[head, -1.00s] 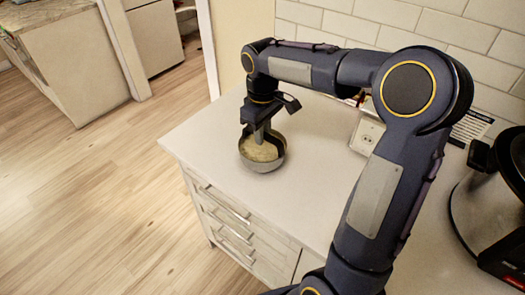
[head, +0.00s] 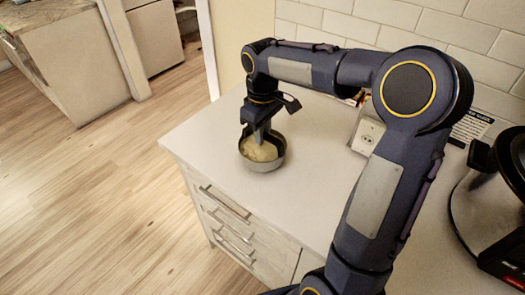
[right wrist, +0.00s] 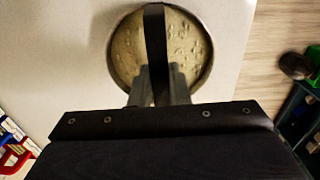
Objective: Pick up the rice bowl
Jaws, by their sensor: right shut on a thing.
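The rice bowl (head: 262,164) is a small round metal bowl with pale grainy contents. It sits on the white counter near its left corner. In the right wrist view the bowl (right wrist: 190,50) lies straight ahead, with a dark band crossing over its middle. My right gripper (head: 259,138) reaches down into the bowl from above. In the right wrist view its fingers (right wrist: 158,75) are close together on either side of the dark band, shut on the bowl by that band. The bowl looks level and seems to rest on the counter. My left gripper is not in view.
The white counter (head: 215,143) has bare room around the bowl; its left and front edges are close. A pale box-like item (head: 367,136) stands by the tiled wall. A dark and silver appliance (head: 478,215) stands at the far right. Drawers are below the counter.

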